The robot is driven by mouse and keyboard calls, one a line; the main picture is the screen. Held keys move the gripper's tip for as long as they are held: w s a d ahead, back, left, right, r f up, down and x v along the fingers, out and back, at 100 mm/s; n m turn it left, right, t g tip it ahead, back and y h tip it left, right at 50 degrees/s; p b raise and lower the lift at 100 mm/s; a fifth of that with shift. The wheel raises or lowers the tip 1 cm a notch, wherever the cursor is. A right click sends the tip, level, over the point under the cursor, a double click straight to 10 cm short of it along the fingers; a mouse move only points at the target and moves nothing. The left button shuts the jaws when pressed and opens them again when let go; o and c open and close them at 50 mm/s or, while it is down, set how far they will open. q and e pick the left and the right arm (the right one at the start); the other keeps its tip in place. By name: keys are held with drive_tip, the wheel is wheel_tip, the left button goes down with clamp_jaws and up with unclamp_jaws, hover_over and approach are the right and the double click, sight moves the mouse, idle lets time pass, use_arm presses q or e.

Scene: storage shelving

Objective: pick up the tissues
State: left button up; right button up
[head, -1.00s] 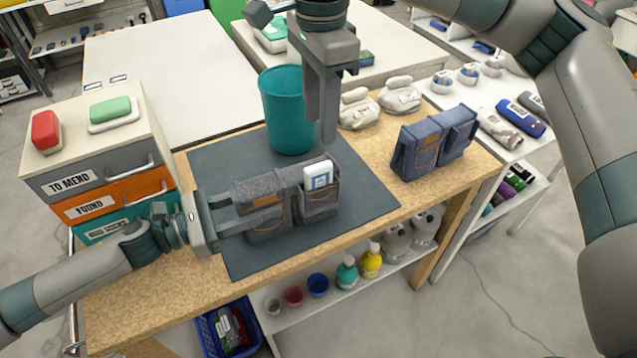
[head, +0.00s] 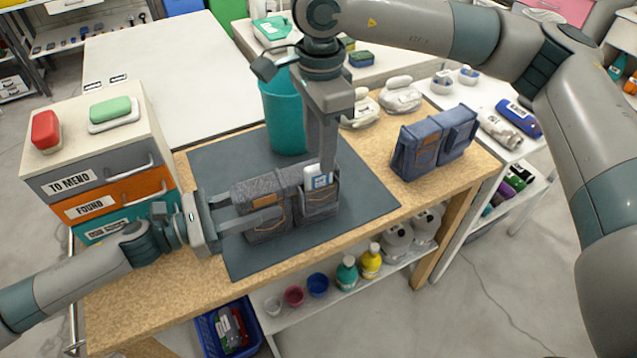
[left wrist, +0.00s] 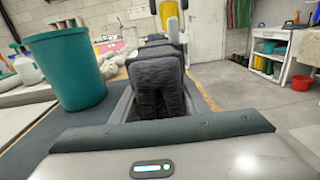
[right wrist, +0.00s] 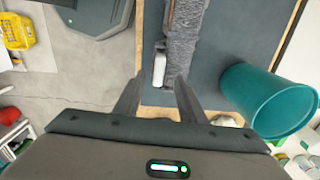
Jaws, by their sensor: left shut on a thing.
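A dark denim pocket pouch (head: 265,188) stands on the grey mat; it also shows in the left wrist view (left wrist: 158,95). The tissues (head: 319,180), a small white pack with a blue label, stick up from its right pocket. They show end-on as a white pack in the right wrist view (right wrist: 159,68). My left gripper (head: 277,206) is shut on the pouch's left part, one finger along each side. My right gripper (head: 326,168) points down just above and behind the tissues. Its fingers (right wrist: 157,88) are apart, with nothing between them gripped.
A teal bin (head: 283,115) stands close behind the right gripper. A second blue denim pouch (head: 433,142) stands at the table's right. A drawer unit (head: 100,160) with soap dishes is at the left. The mat (head: 365,200) is bare right of the pouch.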

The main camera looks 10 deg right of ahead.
sight(318, 185)
drive_tip(key=shift+s+a+f, duration=0.1)
drive_tip(key=shift+s+f, duration=0.05)
drive_tip(key=shift+f, duration=1.15)
drive_tip(key=shift+s+a+f, duration=0.1)
drive_tip(key=shift+f, duration=1.15)
drive_tip(key=shift+d+f, duration=0.1)
clamp_jaws()
